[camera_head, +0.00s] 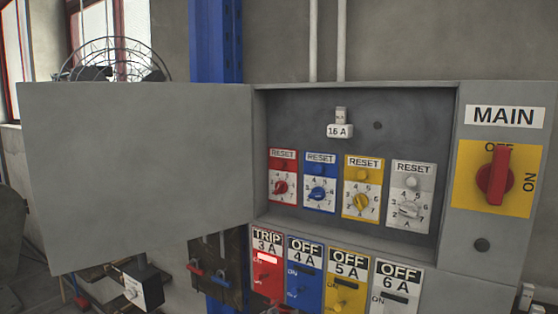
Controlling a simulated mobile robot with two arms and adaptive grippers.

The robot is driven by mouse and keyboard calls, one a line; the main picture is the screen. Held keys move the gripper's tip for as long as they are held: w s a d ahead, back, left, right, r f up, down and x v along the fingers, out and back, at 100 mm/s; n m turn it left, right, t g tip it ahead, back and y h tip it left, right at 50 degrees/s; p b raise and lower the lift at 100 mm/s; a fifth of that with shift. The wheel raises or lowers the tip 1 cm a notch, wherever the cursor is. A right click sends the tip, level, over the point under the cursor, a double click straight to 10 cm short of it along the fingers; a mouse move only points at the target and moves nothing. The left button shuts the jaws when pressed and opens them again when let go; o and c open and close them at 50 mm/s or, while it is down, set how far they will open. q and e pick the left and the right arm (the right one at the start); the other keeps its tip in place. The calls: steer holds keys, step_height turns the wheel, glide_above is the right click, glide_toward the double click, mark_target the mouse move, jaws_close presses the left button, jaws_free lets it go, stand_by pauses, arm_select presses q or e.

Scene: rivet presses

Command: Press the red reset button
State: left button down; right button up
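The red reset plate (283,154) is at the left end of a row of plates inside an open grey electrical box. A small red reset button (282,168) sits under its RESET label, hard to make out against the red plate. A red dial (281,187) is below the button. Blue (320,174), yellow (363,174) and white (411,182) reset buttons with dials stand to its right. Below, the red breaker (267,262) reads TRIP 3A. Neither of my grippers is in view, and nothing covers the red plate.
The box's grey door (135,170) is swung open to the left. Blue, yellow and white breakers read OFF. The red MAIN switch (494,175) is at the right, its handle upright towards OFF. A blue post (215,45) stands behind. The space before the box looks clear.

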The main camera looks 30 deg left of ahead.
mark_target(281, 164)
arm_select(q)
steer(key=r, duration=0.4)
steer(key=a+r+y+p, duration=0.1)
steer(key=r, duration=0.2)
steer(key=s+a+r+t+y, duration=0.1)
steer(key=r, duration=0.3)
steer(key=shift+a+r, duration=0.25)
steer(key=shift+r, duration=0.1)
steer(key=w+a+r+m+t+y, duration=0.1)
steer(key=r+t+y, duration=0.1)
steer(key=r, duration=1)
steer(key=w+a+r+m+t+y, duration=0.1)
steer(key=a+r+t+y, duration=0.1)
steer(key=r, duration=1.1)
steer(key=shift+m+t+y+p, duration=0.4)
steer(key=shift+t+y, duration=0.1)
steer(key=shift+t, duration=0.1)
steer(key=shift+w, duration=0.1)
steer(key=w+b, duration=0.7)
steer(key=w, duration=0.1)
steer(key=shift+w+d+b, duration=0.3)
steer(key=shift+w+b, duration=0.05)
